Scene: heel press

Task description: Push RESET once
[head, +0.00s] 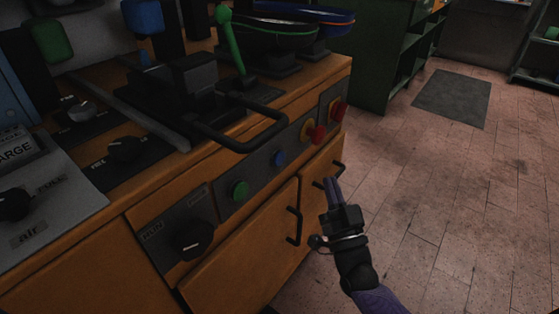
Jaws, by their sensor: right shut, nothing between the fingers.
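The front panel of the orange bench carries a row of controls. A green button (240,190) is nearest, then a blue button (279,158), then a red mushroom button on a yellow base (314,134) and another red control (338,110) at the far end. I cannot read a RESET label on any of them. My right gripper (332,182) is shut and empty. It is in front of the lower cabinet door, to the right of and below the blue button, and appears apart from the buttons. My left gripper is not in view.
A black bar handle (245,145) juts out above the panel from the press. Cabinet door handles (294,226) stick out below it. A black knob (192,240) is at the panel's near end. Open tiled floor (450,190) lies to the right, with a grey mat (452,97).

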